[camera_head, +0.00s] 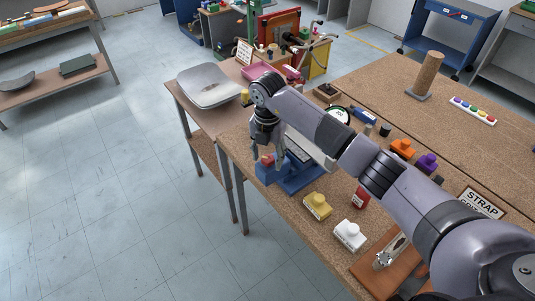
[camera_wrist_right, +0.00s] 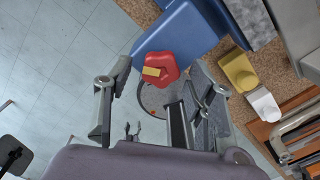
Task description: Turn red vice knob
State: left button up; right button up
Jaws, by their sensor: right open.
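The blue vice (camera_head: 298,180) sits at the near-left edge of the cork-topped workbench. Its red knob (camera_head: 267,160) is at its left end, partly hidden by my right gripper in the head view. In the right wrist view the red knob (camera_wrist_right: 165,64) is a lobed shape with a yellow mark, in front of the blue vice body (camera_wrist_right: 178,32). My right gripper (camera_head: 267,150) is open just above the knob. In the right wrist view its open fingers (camera_wrist_right: 160,80) stand to the left and right of the knob; I cannot tell whether they touch it. My left gripper is not in view.
Yellow (camera_head: 317,206), white (camera_head: 349,235) and red (camera_head: 361,198) small blocks stand on the workbench (camera_head: 328,240) near the vice. A side table (camera_head: 187,105) with a grey seat shell (camera_head: 210,86) adjoins. Open floor lies left.

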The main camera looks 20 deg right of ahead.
jog(key=shift+c, duration=0.5)
jog(key=c, duration=1.1)
